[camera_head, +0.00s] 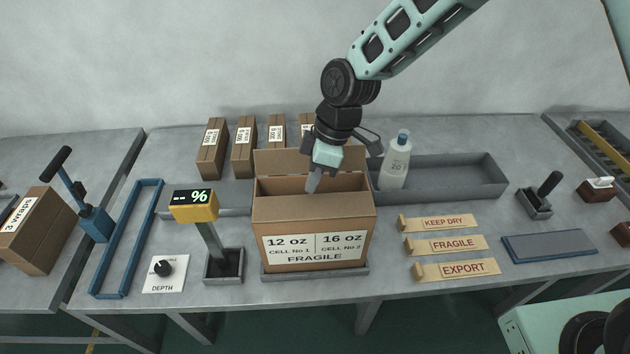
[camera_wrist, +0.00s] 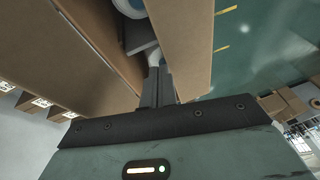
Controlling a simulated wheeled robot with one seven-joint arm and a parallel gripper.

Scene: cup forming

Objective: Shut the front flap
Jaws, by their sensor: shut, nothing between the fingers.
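The open cardboard box (camera_head: 313,224) stands at the middle of the table with a "12 oz / 16 oz / FRAGILE" label on its front. Its front flap (camera_head: 285,208) rises along the front edge above the label, and its back flap (camera_head: 283,160) stands up behind the opening. My gripper (camera_head: 312,185) is shut and empty, pointing down at the opening, just behind the front flap. In the wrist view the closed fingers (camera_wrist: 157,85) are close beside a brown panel (camera_wrist: 190,45), seemingly the front flap; contact cannot be told.
Several small cartons (camera_head: 243,147) stand behind the box. A white bottle (camera_head: 395,162) stands in a grey tray (camera_head: 455,178) to the right. A yellow display post (camera_head: 194,206) is close on the left. Wooden label blocks (camera_head: 446,245) lie at the right.

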